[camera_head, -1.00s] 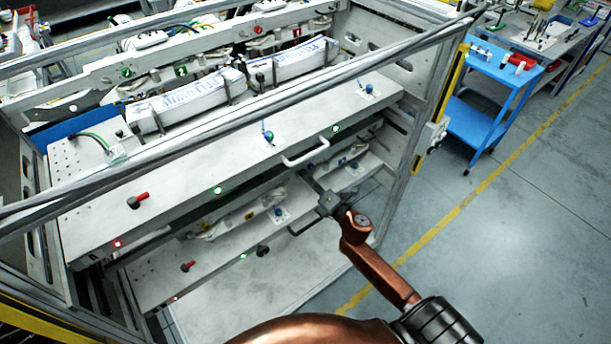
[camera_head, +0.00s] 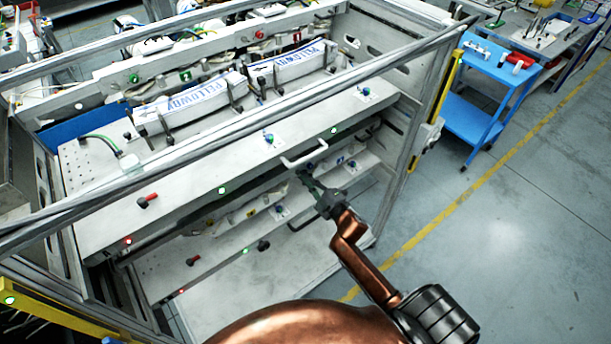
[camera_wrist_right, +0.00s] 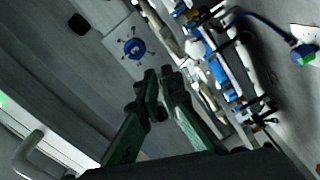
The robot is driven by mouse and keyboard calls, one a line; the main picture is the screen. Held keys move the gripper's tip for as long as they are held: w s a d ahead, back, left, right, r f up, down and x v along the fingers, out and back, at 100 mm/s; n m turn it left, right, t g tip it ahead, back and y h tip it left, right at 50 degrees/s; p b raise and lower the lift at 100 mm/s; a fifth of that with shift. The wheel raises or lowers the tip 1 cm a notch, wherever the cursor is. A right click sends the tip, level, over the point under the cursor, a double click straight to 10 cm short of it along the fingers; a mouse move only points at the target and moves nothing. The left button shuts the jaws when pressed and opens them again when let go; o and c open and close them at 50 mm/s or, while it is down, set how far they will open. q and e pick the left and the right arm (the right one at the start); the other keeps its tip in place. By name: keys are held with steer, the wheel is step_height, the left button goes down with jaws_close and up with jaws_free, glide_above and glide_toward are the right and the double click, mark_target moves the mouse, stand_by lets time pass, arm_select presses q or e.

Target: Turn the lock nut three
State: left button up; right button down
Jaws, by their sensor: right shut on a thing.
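My right gripper (camera_head: 303,178) reaches in under the front of the upper shelf (camera_head: 180,215), just below its pale handle (camera_head: 303,152). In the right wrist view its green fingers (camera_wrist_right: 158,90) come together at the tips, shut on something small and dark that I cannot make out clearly. A round blue knob (camera_wrist_right: 133,47) on a pale plate lies just beyond the tips, apart from them in the picture. Another blue-green knob (camera_wrist_right: 303,55) is at the right. I cannot tell which part is lock nut three. My left gripper is not in view.
The upper shelf carries blue-green knobs (camera_head: 268,138) and a red-handled knob (camera_head: 147,202). A lower shelf (camera_head: 215,260) sits close beneath. Metal frame bars (camera_head: 427,110) surround the shelves. A blue cart (camera_head: 468,118) stands right; the floor (camera_head: 500,235) there is clear.

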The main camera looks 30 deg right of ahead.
steer(key=shift+f+m+p, duration=0.1)
steer(key=shift+m+p, duration=0.3)
steer(key=shift+m, duration=0.4)
steer(key=c, duration=2.1)
jaws_free()
steer(key=s, duration=0.8)
steer(key=s+d, duration=0.1)
steer(key=s, duration=0.3)
